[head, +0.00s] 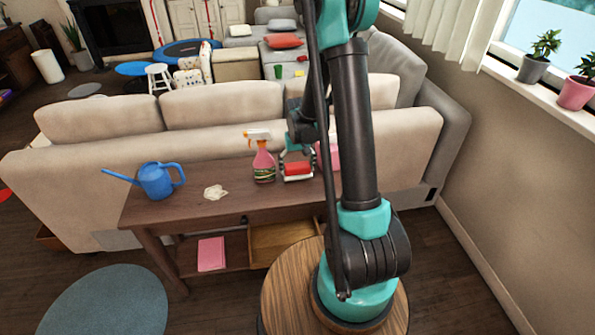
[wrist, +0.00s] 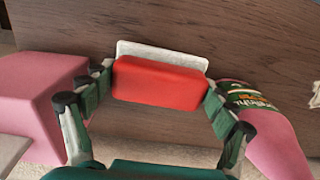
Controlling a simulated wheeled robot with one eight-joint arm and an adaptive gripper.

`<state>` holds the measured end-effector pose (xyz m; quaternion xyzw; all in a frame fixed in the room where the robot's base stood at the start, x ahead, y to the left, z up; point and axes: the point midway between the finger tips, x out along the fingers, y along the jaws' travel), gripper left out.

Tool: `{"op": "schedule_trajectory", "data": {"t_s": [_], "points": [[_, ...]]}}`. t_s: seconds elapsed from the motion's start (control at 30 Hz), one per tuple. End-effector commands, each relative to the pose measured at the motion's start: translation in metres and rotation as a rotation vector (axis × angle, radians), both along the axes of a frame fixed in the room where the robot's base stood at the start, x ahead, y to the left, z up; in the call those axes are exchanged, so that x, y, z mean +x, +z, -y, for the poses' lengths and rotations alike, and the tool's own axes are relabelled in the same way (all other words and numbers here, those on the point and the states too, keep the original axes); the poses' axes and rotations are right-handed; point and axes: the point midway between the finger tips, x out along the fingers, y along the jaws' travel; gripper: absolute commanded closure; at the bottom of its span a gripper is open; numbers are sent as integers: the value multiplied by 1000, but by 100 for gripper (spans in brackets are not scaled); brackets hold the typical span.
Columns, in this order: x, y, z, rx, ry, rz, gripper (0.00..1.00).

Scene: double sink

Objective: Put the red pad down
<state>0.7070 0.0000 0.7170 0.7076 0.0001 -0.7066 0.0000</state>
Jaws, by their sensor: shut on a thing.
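The red pad (wrist: 160,84) is a small red block with a pale, whitish layer on its far side. It sits between the two fingers of my gripper (wrist: 159,90) in the wrist view, with a fingertip against each end. In the head view the red pad (head: 298,168) shows at the back of the wooden console table (head: 225,192), under my gripper (head: 298,170). I cannot tell whether the pad touches the tabletop.
A pink spray bottle (head: 263,160) stands just left of my gripper, and a pink box (head: 333,157) is close on its right. A crumpled cloth (head: 215,192) and a blue watering can (head: 155,180) are further left. The table's front middle is clear. The sofa (head: 215,106) stands behind.

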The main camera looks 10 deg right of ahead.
Motion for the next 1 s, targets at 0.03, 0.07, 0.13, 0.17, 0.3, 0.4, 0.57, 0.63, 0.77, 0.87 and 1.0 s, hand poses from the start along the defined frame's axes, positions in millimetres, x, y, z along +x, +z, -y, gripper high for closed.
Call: {"op": "schedule_trajectory", "data": {"t_s": [0.03, 0.07, 0.13, 0.17, 0.3, 0.4, 0.57, 0.63, 0.77, 0.87, 1.0], "points": [[0, -7, 0, 0, 0, 0, 61], [0, -10, 0, 0, 0, 0, 61], [0, -14, 0, 0, 0, 0, 61], [0, -15, 0, 0, 0, 0, 61], [0, -15, 0, 0, 0, 0, 61], [0, -15, 0, 0, 0, 0, 61], [0, -17, 0, 0, 0, 0, 6], [0, -17, 0, 0, 0, 0, 0], [0, -17, 0, 0, 0, 0, 0], [0, -17, 0, 0, 0, 0, 0], [0, -15, 0, 0, 0, 0, 0]]}}
